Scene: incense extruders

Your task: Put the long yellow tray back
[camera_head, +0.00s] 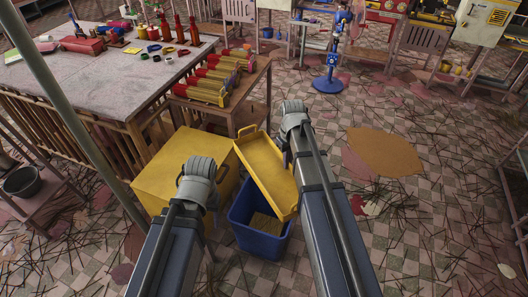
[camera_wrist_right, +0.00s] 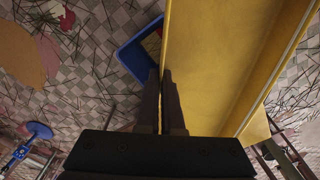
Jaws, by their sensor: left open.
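The long yellow tray (camera_head: 265,170) is a shallow trough with raised walls and a handle at its far end. It is tilted above a blue bin (camera_head: 240,226). My right gripper (camera_wrist_right: 161,78) has its fingers on either side of the tray's long wall; the tray also fills the right of the right wrist view (camera_wrist_right: 225,60). In the head view my right wrist is at the tray's right side and hides its fingers. My left gripper (camera_head: 197,170) is over the yellow box (camera_head: 160,160), apart from the tray; its fingertips are hidden.
A large grey-topped table (camera_head: 70,75) with bottles stands behind left. A blue stand (camera_head: 328,84) is at the back. The floor to the right is mostly open, with scattered sticks.

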